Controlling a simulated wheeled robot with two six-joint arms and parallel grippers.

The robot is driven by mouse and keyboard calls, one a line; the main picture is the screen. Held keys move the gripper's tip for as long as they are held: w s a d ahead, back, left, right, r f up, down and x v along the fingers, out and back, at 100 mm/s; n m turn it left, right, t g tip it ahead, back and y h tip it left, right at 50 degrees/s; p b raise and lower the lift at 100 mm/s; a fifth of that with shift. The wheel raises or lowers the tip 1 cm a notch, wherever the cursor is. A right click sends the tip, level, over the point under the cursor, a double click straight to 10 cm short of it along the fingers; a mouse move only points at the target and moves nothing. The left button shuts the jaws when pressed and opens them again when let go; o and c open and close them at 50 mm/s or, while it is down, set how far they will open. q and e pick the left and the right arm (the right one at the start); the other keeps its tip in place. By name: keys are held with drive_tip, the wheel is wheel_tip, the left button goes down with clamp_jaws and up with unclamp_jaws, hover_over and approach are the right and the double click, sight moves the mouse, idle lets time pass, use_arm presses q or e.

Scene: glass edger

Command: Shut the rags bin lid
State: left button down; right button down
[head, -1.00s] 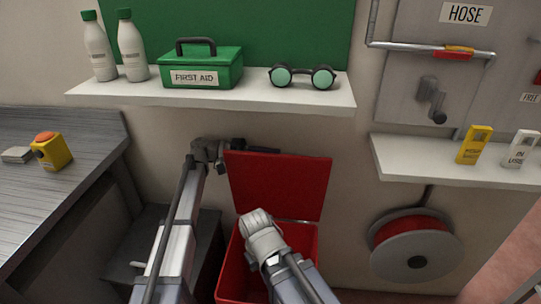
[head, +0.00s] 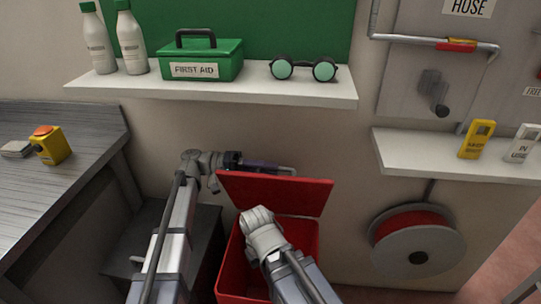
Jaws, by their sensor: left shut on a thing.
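The red rags bin (head: 233,270) stands on the floor against the wall, below the shelf.
A white shelf (head: 215,93) above holds a green first aid box (head: 203,60), goggles (head: 303,70) and two bottles. A hose reel (head: 418,245) hangs at the right, below another shelf (head: 440,165). A grey bench (head: 60,195) stands at the left.

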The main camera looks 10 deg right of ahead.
sight(236, 187)
use_arm(q)
drive_tip(key=s+m, duration=0.1)
drive_tip(key=s, duration=0.1)
drive_tip(key=s+a+f+b, duration=0.1)
drive_tip(key=s, duration=0.1)
drive_tip(key=s+f+m+b, duration=0.1)
drive_tip(key=s, duration=0.1)
drive_tip(key=shift+a+f+m, duration=0.2)
drive_tip(key=shift+a+m, duration=0.1)
drive_tip(key=shift+a, duration=0.1)
drive_tip(key=c, duration=0.8)
unclamp_jaws()
drive_tip(key=shift+c, duration=0.2)
drive_tip(key=shift+w, duration=0.1)
drive_tip(key=shift+v, duration=3.9)
drive_tip(key=shift+r, duration=0.1)
